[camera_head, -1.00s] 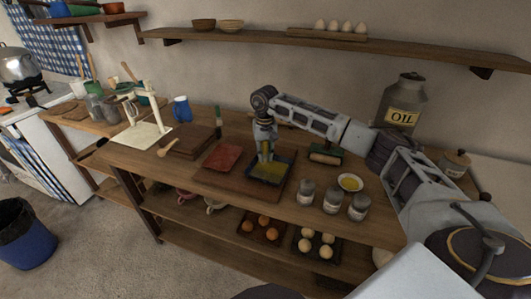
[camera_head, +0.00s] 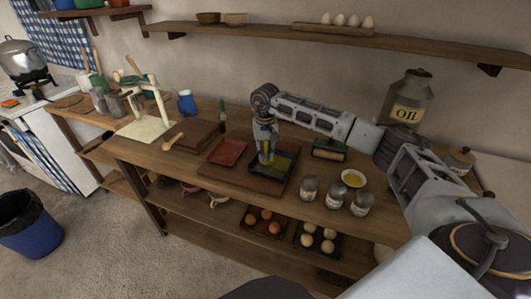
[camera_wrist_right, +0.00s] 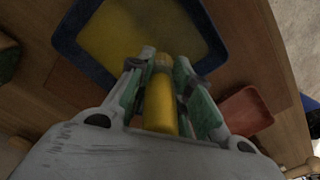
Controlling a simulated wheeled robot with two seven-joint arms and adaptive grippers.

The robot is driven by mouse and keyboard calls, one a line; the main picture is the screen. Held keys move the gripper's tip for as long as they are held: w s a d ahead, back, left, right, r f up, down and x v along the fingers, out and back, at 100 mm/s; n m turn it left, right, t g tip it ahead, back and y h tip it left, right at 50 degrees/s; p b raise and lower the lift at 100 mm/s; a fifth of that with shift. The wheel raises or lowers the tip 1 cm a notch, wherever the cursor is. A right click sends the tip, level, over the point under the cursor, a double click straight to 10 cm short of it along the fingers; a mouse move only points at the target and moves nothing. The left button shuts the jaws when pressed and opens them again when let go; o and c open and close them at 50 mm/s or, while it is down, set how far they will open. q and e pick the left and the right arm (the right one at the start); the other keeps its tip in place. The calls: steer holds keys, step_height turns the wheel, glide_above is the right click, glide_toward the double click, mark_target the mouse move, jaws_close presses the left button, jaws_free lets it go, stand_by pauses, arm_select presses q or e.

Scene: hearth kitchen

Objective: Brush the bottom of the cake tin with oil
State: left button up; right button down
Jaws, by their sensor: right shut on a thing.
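The cake tin (camera_head: 286,164) is square with a dark blue rim and a yellow area on its bottom. It sits on a brown board on the wooden counter, and its rim shows in the right wrist view (camera_wrist_right: 75,60). My right gripper (camera_head: 265,152) points down over the left part of the tin. It is shut on a brush with a yellow handle (camera_wrist_right: 160,103). The brush's lower end is at the tin's bottom; the exact contact is hidden. A white bowl (camera_head: 353,178) holds yellow oil to the right. My left gripper is not in view.
A red square piece (camera_head: 227,152) lies left of the tin. Several grey jars (camera_head: 334,195) stand at the front right. A green-and-wood tool (camera_head: 329,150) lies behind them, and the OIL can (camera_head: 406,100) stands at the back right.

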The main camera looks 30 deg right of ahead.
steer(key=shift+s+a, duration=0.1)
steer(key=shift+s+a, duration=0.5)
steer(key=shift+a, duration=0.2)
steer(key=shift+s+a, duration=0.45)
steer(key=shift+a, duration=0.2)
step_height(320, 180, up, 6)
steer(key=p, duration=0.3)
stand_by(0.6)
steer(key=shift+r+p, duration=0.8)
steer(key=shift+r, duration=0.7)
steer(key=shift+s+f, duration=0.1)
steer(key=shift+f, duration=0.05)
